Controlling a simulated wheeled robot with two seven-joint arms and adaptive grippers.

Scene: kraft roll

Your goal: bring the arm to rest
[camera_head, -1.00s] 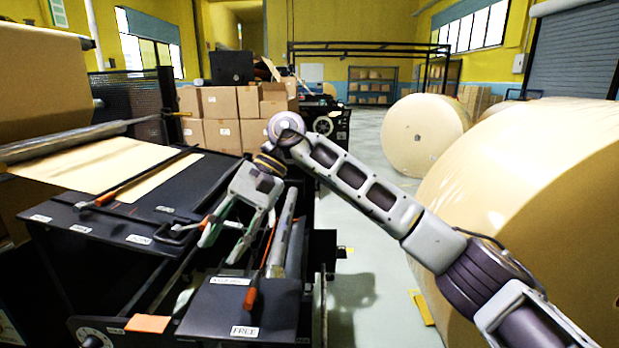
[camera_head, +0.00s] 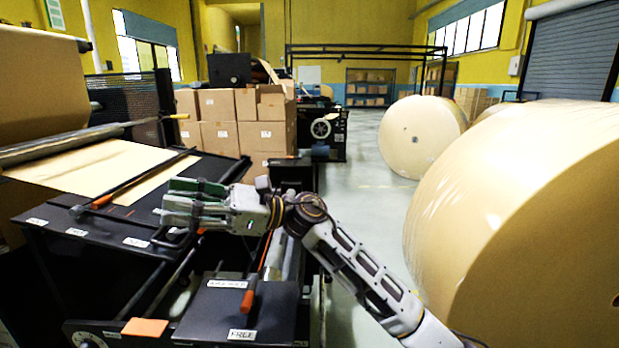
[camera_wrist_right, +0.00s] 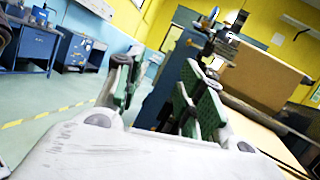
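My right arm (camera_head: 360,270) comes in from the lower right of the head view and bends left at the wrist. My right gripper (camera_head: 172,201) points left above the black machine table (camera_head: 115,232), with its green-padded fingers apart and nothing between them. In the right wrist view the two fingers of the right gripper (camera_wrist_right: 157,88) also stand apart and empty. I cannot tell the exact height of the gripper over the table. My left gripper does not show.
An orange-handled tool (camera_head: 249,294) lies on the black machine by the FREE label. A kraft sheet (camera_head: 95,168) runs from a roll at left. Big rolls (camera_head: 530,210) stand at right, cartons (camera_head: 220,105) behind. Blue cabinets (camera_wrist_right: 75,50) show in the wrist view. The aisle floor is open.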

